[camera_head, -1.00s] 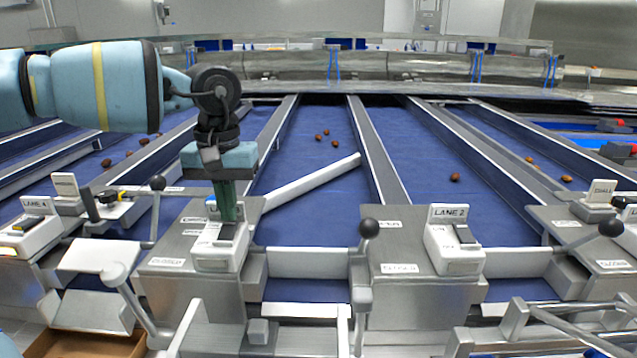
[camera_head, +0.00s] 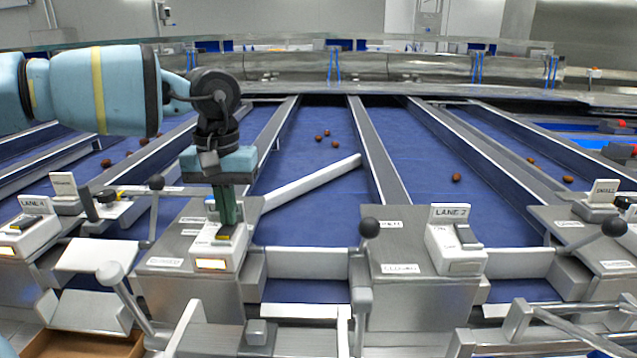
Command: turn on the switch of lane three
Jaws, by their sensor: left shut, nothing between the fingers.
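The switch box of lane three (camera_head: 204,256) is a white block on the grey cabinet between the lane 4 and lane 2 boxes. Its label is hidden behind my gripper. A lamp on its front glows amber. Its rocker (camera_head: 224,238) shows just under my fingertips. My left gripper (camera_head: 228,221) points straight down, shut and empty, with its green fingertips at the rocker's upper end; I cannot tell whether they touch it. My right gripper is not in view.
The lane 2 switch box (camera_head: 442,252) stands to the right, its lamp unlit. The lane 4 box (camera_head: 22,238) at the far left has an amber lamp lit. A black-knobbed lever (camera_head: 369,228) stands between the lanes. Several dates lie on the blue belts.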

